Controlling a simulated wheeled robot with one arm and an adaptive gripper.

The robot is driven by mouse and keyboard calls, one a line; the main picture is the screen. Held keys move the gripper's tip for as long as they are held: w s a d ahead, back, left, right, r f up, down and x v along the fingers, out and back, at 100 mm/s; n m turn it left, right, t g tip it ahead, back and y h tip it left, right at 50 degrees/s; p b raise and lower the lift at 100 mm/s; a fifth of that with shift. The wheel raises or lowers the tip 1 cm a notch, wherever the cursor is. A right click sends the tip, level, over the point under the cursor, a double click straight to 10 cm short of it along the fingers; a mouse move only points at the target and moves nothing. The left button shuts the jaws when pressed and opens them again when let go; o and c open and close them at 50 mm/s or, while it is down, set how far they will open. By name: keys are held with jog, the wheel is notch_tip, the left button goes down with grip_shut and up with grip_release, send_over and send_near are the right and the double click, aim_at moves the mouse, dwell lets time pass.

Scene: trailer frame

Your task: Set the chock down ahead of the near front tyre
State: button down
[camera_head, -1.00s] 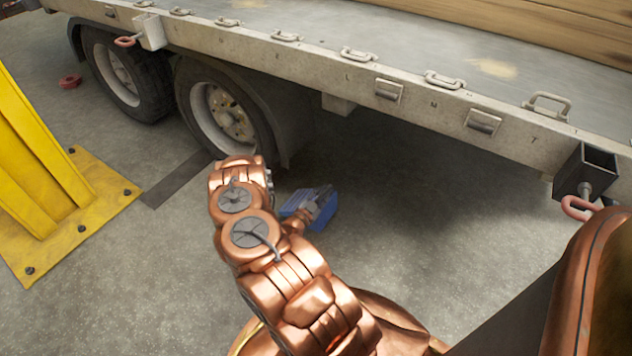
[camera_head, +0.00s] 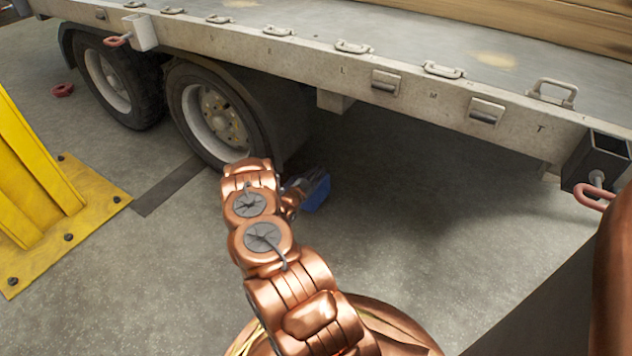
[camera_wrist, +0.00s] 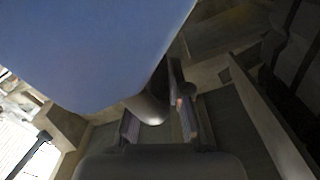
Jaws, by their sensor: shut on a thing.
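A blue chock (camera_head: 317,191) shows just past my copper arm in the head view, to the right of the near front tyre (camera_head: 209,117) and low beside the trailer. My gripper (camera_head: 297,190) is shut on it, mostly hidden behind my own arm. In the wrist view the chock (camera_wrist: 95,45) fills the upper left as a large blue surface, with the dark gripper fingers (camera_wrist: 160,105) below it. I cannot tell whether the chock touches the floor. The tyre's lower right part is partly behind my arm.
A second tyre (camera_head: 115,80) stands left of the first. The trailer's side rail (camera_head: 300,60) runs above, with a block (camera_head: 334,101) under it. A yellow post with a bolted base (camera_head: 75,205) stands at left. Floor right of the chock is clear.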

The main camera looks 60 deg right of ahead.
aim_at(321, 190)
notch_tip(321, 190, down, 3)
jog(key=shift+r+b, duration=0.1)
jog(key=shift+b, duration=0.7)
jog(key=c, duration=1.1)
grip_release()
